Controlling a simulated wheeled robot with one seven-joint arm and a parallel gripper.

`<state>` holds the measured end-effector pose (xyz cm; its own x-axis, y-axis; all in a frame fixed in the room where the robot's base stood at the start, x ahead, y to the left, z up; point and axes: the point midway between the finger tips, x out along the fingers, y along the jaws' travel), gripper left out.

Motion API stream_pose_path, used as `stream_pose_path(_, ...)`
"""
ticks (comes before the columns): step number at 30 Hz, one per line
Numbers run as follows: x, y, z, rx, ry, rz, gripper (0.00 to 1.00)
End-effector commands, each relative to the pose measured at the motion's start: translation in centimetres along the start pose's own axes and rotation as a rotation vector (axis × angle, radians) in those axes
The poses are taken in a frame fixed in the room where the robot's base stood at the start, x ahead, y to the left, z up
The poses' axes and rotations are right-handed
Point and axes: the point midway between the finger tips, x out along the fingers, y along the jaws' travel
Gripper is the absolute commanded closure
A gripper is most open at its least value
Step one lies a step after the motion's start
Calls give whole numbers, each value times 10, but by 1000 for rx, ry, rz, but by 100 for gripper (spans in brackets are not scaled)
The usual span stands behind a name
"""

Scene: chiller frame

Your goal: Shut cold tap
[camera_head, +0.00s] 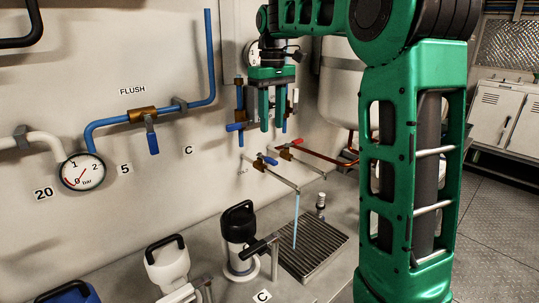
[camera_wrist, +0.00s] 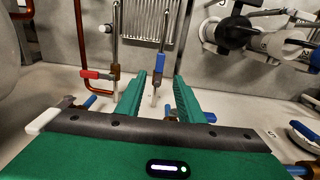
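The cold tap (camera_head: 260,165) is a brass valve on the wall with a blue lever (camera_head: 268,160) and a long spout. The lever lies roughly along the spout, and a blue stream of water (camera_head: 296,220) falls from the spout end. My gripper (camera_head: 274,128) is open and empty, above the taps with its fingers pointing down. In the wrist view, the blue lever (camera_wrist: 161,62) shows beyond and between the tips of my open gripper (camera_wrist: 160,80), apart from both fingers. The hot tap's red lever (camera_head: 297,142) is just behind; it also shows in the wrist view (camera_wrist: 94,74).
A drain grate (camera_head: 314,242) lies under the spouts. Another blue-handled valve (camera_head: 236,127) sits on a vertical pipe close left of my gripper. A black-topped jug (camera_head: 240,235) and a white jug (camera_head: 167,262) stand on the counter. A FLUSH valve (camera_head: 152,140) is farther left.

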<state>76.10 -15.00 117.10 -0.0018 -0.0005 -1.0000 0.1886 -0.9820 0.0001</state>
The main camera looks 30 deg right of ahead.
Motion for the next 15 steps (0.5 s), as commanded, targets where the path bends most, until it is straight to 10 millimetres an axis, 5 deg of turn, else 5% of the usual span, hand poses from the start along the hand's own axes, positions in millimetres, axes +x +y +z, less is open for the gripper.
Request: stream_pose_path(15, 75, -1, -1, -3, -2, -1, 66)
